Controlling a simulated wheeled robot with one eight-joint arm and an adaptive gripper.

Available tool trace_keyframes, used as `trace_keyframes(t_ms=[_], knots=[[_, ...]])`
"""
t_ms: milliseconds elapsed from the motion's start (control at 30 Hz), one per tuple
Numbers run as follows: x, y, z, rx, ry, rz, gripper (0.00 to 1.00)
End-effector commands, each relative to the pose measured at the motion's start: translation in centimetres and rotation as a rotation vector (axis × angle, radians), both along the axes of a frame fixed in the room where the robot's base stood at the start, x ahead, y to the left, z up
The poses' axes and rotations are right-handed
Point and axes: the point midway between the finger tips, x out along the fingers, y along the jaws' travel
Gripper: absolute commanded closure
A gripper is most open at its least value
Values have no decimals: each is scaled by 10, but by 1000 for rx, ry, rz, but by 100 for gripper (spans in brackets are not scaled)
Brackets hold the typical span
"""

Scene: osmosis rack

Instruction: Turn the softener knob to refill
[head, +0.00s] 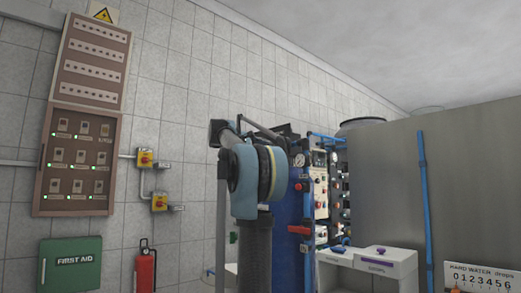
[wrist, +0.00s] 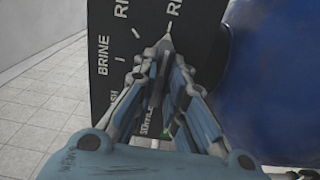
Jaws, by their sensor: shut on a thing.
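In the wrist view, a black panel (wrist: 120,25) carries white lettering around a dial. BRINE reads at the left, a word starting "RI" at the top and another at the upper right, and what looks like SERVICE lower down. The softener knob (wrist: 165,43) is mostly hidden by my fingers; a pale pointed tip shows beyond them, towards a white tick at the top. My gripper (wrist: 163,70) is shut on the knob, with its fingers on both sides. In the head view my arm hides the gripper and knob.
A large blue rounded vessel (wrist: 270,80) stands close on the right of the panel in the wrist view. In the head view, a blue rack with gauges and knobs (head: 320,185) stands behind my arm, and a large grey panel (head: 460,180) fills the right.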

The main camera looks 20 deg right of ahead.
Motion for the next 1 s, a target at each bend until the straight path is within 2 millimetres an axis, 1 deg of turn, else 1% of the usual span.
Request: trace_keyframes(t_ms=[33,333,367,400,433,800,867,1000], knots=[[-2,-1,-3,9,-2,-6,100],[-2,-1,-4,10,-3,-6,100],[-2,-1,-3,9,-3,-6,81],[-2,-1,-3,8,-2,-6,72],[-2,-1,-3,8,-2,-6,68],[-1,1,-2,4,-2,-2,68],[-2,5,-1,4,-2,-1,68],[-7,20,-2,4,-2,1,68]])
